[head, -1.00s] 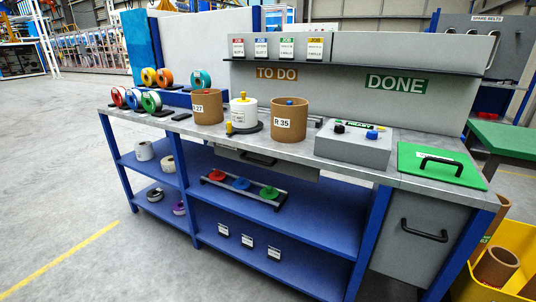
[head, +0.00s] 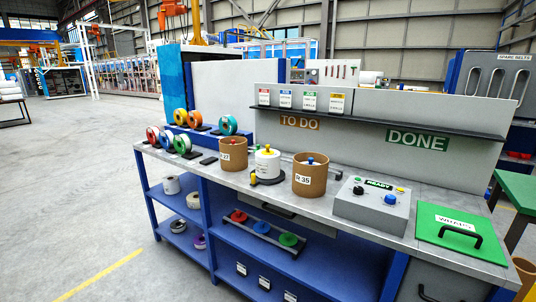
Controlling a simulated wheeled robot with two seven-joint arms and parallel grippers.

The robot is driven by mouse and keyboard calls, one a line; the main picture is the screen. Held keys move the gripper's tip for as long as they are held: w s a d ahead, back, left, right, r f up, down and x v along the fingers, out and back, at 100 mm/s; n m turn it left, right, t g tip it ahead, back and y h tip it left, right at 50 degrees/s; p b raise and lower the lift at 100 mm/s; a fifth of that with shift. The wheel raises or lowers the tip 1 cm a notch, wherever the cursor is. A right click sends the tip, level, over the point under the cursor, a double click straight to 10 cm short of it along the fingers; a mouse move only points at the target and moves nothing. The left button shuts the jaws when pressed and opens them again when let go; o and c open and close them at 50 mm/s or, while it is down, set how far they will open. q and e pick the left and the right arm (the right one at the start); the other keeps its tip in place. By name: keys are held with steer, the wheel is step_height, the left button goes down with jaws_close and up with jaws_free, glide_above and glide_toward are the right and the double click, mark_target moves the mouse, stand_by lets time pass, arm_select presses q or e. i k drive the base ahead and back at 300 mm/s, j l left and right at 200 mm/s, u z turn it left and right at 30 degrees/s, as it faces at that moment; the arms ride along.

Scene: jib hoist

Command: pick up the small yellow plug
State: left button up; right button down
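A small yellow plug-like piece (head: 253,179) stands on the bench at the left foot of a white cylinder (head: 268,163). It is small in the picture, and its lower part looks dark. The white cylinder sits on a dark round base and has a yellow knob (head: 267,148) on top. I cannot tell for sure which of the two yellow pieces is the plug. Neither of my grippers is in view.
Brown tubs R 27 (head: 233,154) and R 35 (head: 309,178) flank the cylinder. A grey control box (head: 372,206) reading READY and a green lid (head: 462,234) are to the right. Coloured spools (head: 182,144) stand left. Open floor (head: 70,210) lies at left.

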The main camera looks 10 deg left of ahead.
mark_target(267, 152)
steer(key=i+j+z, duration=0.45)
steer(key=i, duration=0.2)
steer(key=i+j+z, duration=0.45)
steer(key=i+j, duration=0.15)
steer(key=j, duration=0.15)
